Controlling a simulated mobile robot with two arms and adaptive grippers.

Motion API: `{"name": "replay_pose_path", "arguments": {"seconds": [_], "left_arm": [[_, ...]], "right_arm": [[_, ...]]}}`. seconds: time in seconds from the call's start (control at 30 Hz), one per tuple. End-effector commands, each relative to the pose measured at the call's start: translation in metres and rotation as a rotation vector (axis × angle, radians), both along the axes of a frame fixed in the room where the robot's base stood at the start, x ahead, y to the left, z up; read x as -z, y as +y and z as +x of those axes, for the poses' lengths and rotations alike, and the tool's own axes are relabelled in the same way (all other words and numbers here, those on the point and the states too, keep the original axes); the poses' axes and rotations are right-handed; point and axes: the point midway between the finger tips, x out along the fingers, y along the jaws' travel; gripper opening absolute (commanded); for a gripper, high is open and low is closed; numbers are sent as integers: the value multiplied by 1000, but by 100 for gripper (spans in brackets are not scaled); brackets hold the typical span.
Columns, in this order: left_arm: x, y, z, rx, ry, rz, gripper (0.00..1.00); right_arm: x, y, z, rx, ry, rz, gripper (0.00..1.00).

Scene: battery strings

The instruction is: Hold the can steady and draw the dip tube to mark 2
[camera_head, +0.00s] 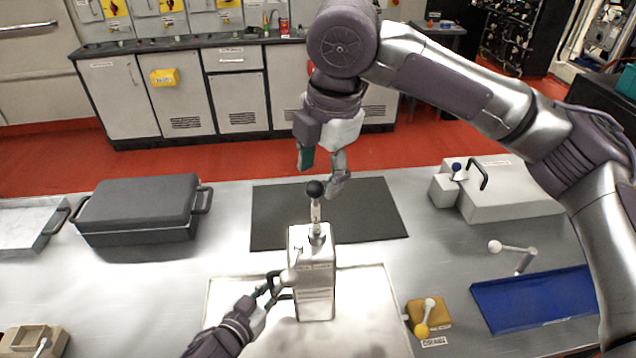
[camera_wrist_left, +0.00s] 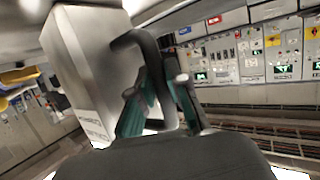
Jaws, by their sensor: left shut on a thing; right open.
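The metal can (camera_head: 314,282) stands upright on a pale tray (camera_head: 372,318) at the middle of the bench. A thin dip tube (camera_head: 316,213) with a black ball knob (camera_head: 315,189) rises from its top. The marks on the tube are too small to read. My left gripper (camera_head: 274,287) is shut on the can's dark side handle; in the left wrist view its green-padded fingers (camera_wrist_left: 153,103) close around the handle (camera_wrist_left: 150,56) beside the can wall (camera_wrist_left: 82,62). My right gripper (camera_head: 321,174) is open, pointing down just above and behind the knob, apparently empty.
A dark mat (camera_head: 378,208) lies behind the can. A black case (camera_head: 138,205) stands left, a grey box with a handle (camera_head: 510,195) right. A blue tray (camera_head: 535,302) and a yellow block (camera_head: 431,314) are at the front right. A beige block (camera_head: 30,342) is front left.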

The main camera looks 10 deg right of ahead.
Motion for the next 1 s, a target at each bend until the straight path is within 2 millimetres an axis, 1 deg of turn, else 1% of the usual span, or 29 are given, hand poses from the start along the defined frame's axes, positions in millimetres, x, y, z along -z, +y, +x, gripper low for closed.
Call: {"name": "replay_pose_path", "arguments": {"seconds": [0.03,0.1,0.2,0.33,0.4,0.5,0.77,0.8,0.87,0.9,0.97,1.0], "left_arm": [[7,3,-1,-4,10,12,0],[7,3,-1,-4,11,11,0],[7,3,-1,-4,11,11,0],[7,3,-1,-4,11,11,0],[7,3,-1,-4,11,11,0],[7,3,-1,-4,11,11,0],[7,3,-1,-4,11,11,0],[7,3,-1,-4,11,11,19],[6,2,-1,-3,10,11,29],[5,2,-1,-3,9,9,35],[4,2,-1,-2,7,8,45],[4,1,-1,-2,5,7,45]], "right_arm": [[-12,-1,-2,0,-3,3,57],[-28,-2,-4,1,-4,3,57],[-47,-4,-8,0,-3,2,57],[-66,-6,-11,0,-2,1,57],[-73,-7,-13,0,-2,1,57],[-78,-8,-14,-1,0,0,57],[-80,-8,-14,-1,0,1,57],[-80,-8,-14,-1,0,1,57],[-80,-8,-14,-1,0,1,57],[-80,-8,-14,-1,0,1,57],[-80,-8,-14,-1,0,1,57],[-80,-8,-14,-1,0,1,57]]}}
